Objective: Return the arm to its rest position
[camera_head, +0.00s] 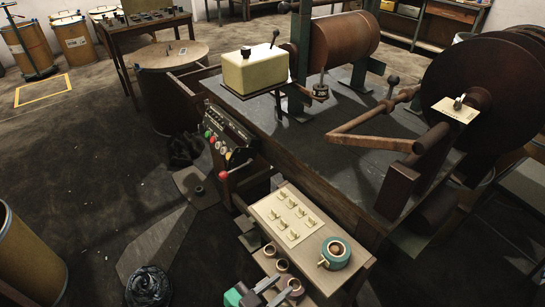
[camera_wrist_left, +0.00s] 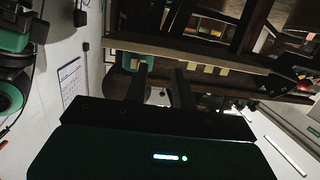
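My left gripper (camera_head: 275,288) shows at the bottom edge of the head view, its green body at the left and two dark fingers pointing up and right. It is beside the front edge of the small wooden table (camera_head: 330,276), near several brown rings. In the left wrist view my left gripper (camera_wrist_left: 160,76) has its two dark fingers apart, with nothing seen between them. Most of my left arm is outside the head view. My right gripper is in neither view.
A teal tape roll (camera_head: 335,253) and a cream sheet with small tabs (camera_head: 292,215) lie on the small table. Behind stands the winding machine with a large rusty disc (camera_head: 490,95) and a red-knobbed lever (camera_head: 224,174). A barrel (camera_head: 28,255) stands left; dark floor between is mostly open.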

